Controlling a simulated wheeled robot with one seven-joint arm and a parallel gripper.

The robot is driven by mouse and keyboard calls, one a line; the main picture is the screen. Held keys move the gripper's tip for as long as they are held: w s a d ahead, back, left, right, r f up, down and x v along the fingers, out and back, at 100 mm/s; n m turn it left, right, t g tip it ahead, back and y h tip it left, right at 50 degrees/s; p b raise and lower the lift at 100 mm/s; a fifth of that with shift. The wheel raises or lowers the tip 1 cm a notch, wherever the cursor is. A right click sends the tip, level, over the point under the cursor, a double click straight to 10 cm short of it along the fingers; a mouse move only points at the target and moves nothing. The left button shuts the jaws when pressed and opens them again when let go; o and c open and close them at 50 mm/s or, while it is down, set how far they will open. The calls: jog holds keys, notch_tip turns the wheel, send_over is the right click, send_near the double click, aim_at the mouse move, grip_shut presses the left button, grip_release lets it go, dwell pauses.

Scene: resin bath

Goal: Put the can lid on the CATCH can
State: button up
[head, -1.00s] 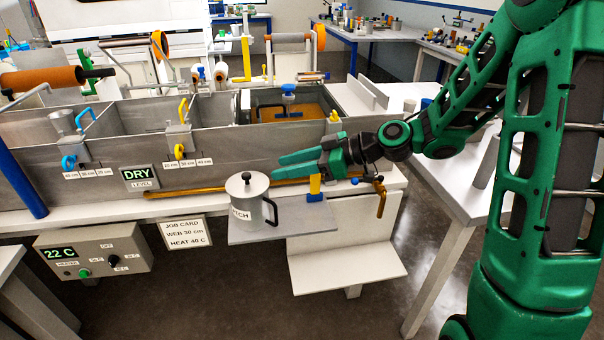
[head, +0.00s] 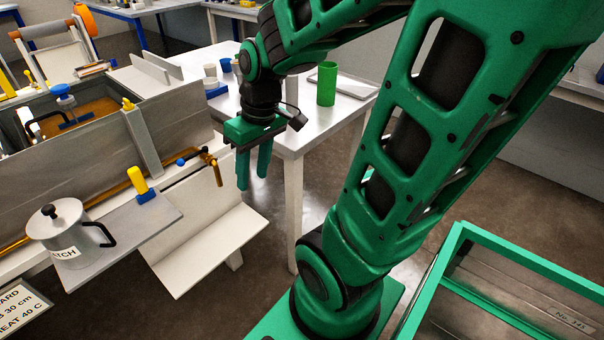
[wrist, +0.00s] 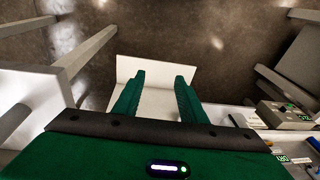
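The CATCH can (head: 68,248) is a grey metal can with a black side handle and a white label. It stands upright on the grey shelf (head: 150,222) at the left of the head view. The can lid (head: 54,216), a grey disc with a black knob, sits on top of the can and looks level. My gripper (head: 253,182) points down to the right of the shelf, well apart from the can. Its green fingers are spread with nothing between them, as the wrist view (wrist: 158,80) also shows. I cannot make out the can in the wrist view.
A white lower ledge (head: 205,250) hangs beneath the shelf. The metal bath (head: 70,160) stands behind the can, with a yellow-and-blue clip (head: 142,186) nearby. A white table (head: 300,130) holds a green cylinder (head: 326,84). A green-framed box (head: 500,300) is at the lower right. Open floor lies between.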

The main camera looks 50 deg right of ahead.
jog(key=s+d+r+m+g, duration=0.1)
jog(key=s+d+m, duration=0.4)
jog(key=s, duration=0.6)
jog(key=shift+s+r+m+g+h, duration=0.15)
jog(key=shift+r+m+g+h, duration=0.25)
jog(key=shift+m, duration=0.3)
